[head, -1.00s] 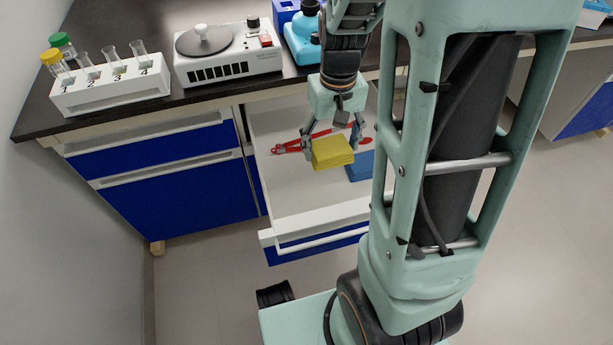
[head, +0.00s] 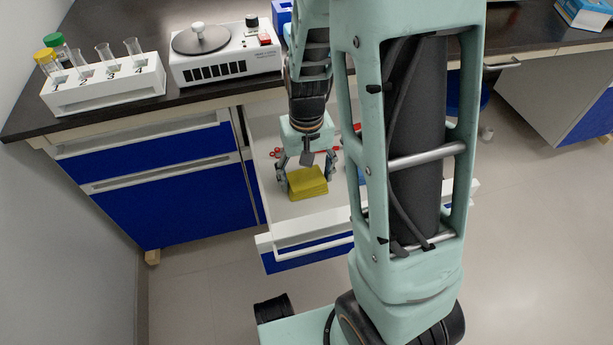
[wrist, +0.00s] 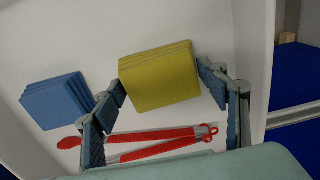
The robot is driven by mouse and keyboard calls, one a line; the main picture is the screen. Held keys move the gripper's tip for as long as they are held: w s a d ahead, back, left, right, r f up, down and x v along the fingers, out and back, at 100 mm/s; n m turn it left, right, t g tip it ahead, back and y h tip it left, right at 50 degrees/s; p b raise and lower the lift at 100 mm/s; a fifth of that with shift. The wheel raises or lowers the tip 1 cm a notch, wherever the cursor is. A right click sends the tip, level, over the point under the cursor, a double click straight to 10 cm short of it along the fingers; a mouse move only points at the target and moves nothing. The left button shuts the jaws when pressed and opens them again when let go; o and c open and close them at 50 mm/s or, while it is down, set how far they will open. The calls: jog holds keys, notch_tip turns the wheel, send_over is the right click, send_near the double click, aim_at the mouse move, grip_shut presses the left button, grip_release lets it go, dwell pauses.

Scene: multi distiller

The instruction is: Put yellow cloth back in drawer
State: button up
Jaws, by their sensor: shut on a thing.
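The yellow cloth (head: 307,184) is a folded, layered square, held inside the open drawer (head: 275,209). My gripper (head: 306,180) is over the drawer with its fingers on opposite sides of the cloth, shut on it. In the wrist view the cloth (wrist: 160,78) sits between the two fingertips, above the white drawer bottom (wrist: 70,40). I cannot tell whether its underside touches the bottom.
Red-handled tongs (wrist: 150,140) and a folded blue cloth (wrist: 56,100) lie in the drawer. On the dark counter stand a white tube rack (head: 105,89) and a white hotplate device (head: 225,55). My arm hides the drawer's right part in the head view.

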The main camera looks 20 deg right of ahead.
aim_at(307, 179)
jog(key=shift+f, duration=0.1)
jog(key=o, duration=1)
notch_tip(307, 179, up, 12)
jog(key=p, duration=0.4)
